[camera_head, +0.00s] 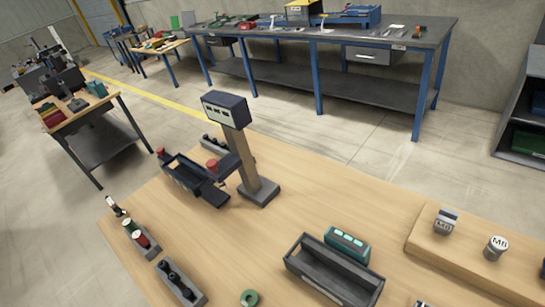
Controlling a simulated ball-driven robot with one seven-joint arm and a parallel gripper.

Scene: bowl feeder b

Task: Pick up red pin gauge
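A small holder (152,254) at the left front of the wooden table carries a red-sided cylinder with a pale top (141,241), which may be the red pin gauge. A green one (129,225) stands beside it, farther back. Other small red pieces are a red knob (160,152) at the dark tray's far left end and a red round piece (212,165) by the display stand. I cannot tell for sure which is the pin gauge. My gripper does not show in this view.
The wooden table (220,250) bears a dark tray (185,176), a display stand (258,185), a block with black knobs (180,284), an open grey bin (330,275), a teal device (347,245) and a green ring (249,298). A raised board (465,255) holds M-marked pieces.

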